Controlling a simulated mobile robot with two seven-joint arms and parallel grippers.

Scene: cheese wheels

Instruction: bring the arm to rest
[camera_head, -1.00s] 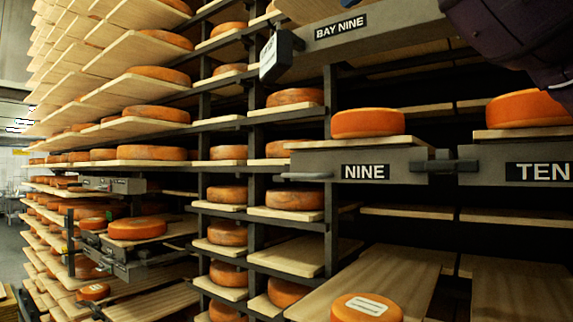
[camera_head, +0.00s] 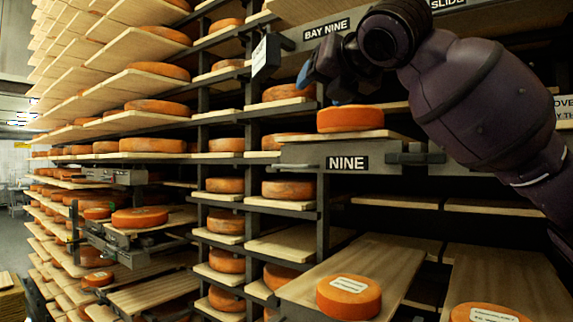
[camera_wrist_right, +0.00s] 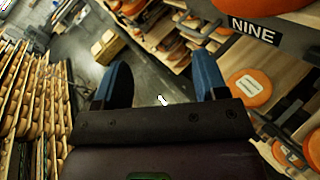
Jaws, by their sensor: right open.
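My right arm (camera_head: 480,105) comes in from the right and reaches across the upper rack. Its gripper (camera_head: 316,88) is open and empty, with blue fingertips, beside the upper left of the orange cheese wheel (camera_head: 350,119) on the NINE shelf (camera_head: 300,152). I cannot tell whether it touches that wheel. In the right wrist view the two blue fingers (camera_wrist_right: 161,88) stand wide apart, with only floor and racks beyond them. My left gripper is not in view.
Tall racks with many cheese wheels fill the left and middle. A BAY NINE beam (camera_head: 327,28) runs above the gripper. Two labelled wheels (camera_head: 348,297) (camera_head: 490,313) lie on lower boards. The grey aisle floor (camera_wrist_right: 75,45) is open in the wrist view.

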